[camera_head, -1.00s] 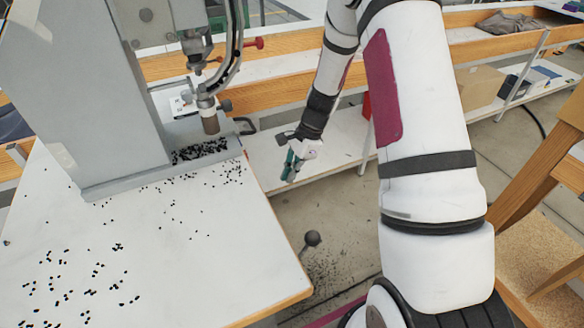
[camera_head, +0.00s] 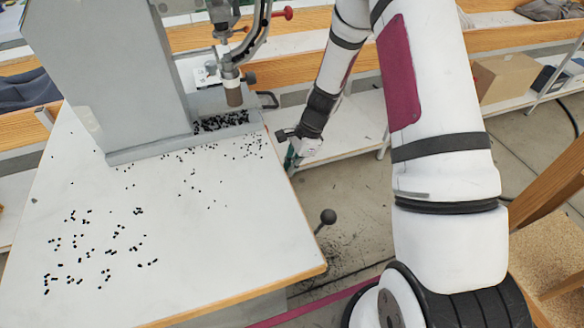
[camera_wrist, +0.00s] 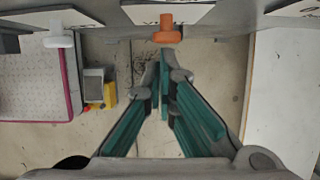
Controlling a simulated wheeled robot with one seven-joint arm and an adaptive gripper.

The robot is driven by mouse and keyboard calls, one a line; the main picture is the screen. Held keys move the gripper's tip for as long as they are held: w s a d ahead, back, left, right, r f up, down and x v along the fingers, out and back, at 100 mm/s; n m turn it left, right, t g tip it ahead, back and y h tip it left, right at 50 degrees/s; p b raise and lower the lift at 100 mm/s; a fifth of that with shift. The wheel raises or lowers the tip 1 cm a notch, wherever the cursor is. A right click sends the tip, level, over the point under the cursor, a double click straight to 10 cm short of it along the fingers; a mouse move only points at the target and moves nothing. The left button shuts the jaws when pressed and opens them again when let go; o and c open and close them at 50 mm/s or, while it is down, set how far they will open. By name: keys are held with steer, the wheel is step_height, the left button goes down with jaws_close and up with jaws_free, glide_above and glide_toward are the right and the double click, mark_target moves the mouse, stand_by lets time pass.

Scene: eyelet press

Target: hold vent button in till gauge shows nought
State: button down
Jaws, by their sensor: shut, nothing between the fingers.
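In the wrist view an orange button (camera_wrist: 166,29) stands out under a white label plate (camera_wrist: 168,14), whose lettering is partly hidden and seems to read VENT. My gripper (camera_wrist: 164,58) has its teal fingers together, with nothing between them. Its tips point at the orange button and sit just short of it in the picture; I cannot tell whether they touch. In the head view my gripper (camera_head: 292,158) is at the right edge of the press table, partly hidden by it. No gauge face shows in either view.
The grey press (camera_head: 110,70) stands on a white table (camera_head: 160,280) strewn with many black eyelets. A ball-ended lever (camera_head: 327,217) rises beside the table's right edge. A wooden frame (camera_head: 560,170) stands at right.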

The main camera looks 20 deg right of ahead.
steer(key=shift+a, duration=1.25)
steer(key=shift+s+a, duration=0.2)
steer(key=shift+a, duration=0.05)
stand_by(1.6)
steer(key=d+r+p, duration=0.1)
steer(key=d+r, duration=0.8)
steer(key=shift+r, duration=0.25)
steer(key=shift+w, duration=0.1)
stand_by(0.3)
